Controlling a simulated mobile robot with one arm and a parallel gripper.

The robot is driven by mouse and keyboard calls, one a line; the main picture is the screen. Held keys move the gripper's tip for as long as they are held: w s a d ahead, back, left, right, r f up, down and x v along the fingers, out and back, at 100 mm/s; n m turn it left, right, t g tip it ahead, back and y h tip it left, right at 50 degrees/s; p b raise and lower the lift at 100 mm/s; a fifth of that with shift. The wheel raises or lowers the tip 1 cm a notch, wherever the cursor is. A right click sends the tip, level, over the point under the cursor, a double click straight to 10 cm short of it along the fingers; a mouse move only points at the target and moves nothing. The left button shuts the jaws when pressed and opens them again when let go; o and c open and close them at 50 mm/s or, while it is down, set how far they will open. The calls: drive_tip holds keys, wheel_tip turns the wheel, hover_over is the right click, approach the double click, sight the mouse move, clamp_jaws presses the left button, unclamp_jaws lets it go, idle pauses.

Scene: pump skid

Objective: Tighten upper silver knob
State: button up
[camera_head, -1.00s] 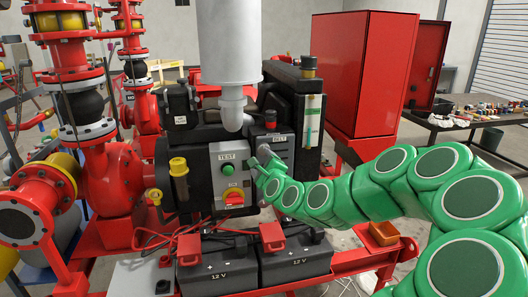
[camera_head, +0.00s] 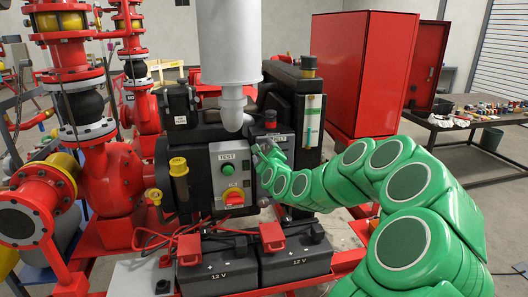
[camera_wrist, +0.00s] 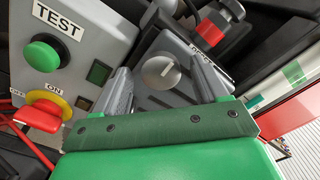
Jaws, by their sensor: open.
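A round silver knob (camera_wrist: 160,73) with a pale pointer line sits on a dark grey plate in the wrist view. My gripper (camera_wrist: 160,66) is open. Its two grey fingers show left and right of the knob with gaps on both sides. I cannot tell whether the fingertips reach down around it or stop short. In the head view my gripper (camera_head: 262,150) is at the right side of the grey control panel, and the knob cannot be made out there. Only one silver knob is clear, so I cannot compare it with a lower one.
Left of the gripper are the green TEST button (camera_wrist: 42,55) and the red and yellow ON/OFF switch (camera_wrist: 48,112). A red-capped part (camera_wrist: 211,31) stands behind the knob. Two 12 V batteries (camera_head: 295,262) sit below. A red cabinet (camera_head: 362,75) stands behind my arm.

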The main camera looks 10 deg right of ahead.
drive_tip(key=shift+w, duration=0.5)
drive_tip(key=shift+c, duration=0.2)
drive_tip(key=c, duration=1)
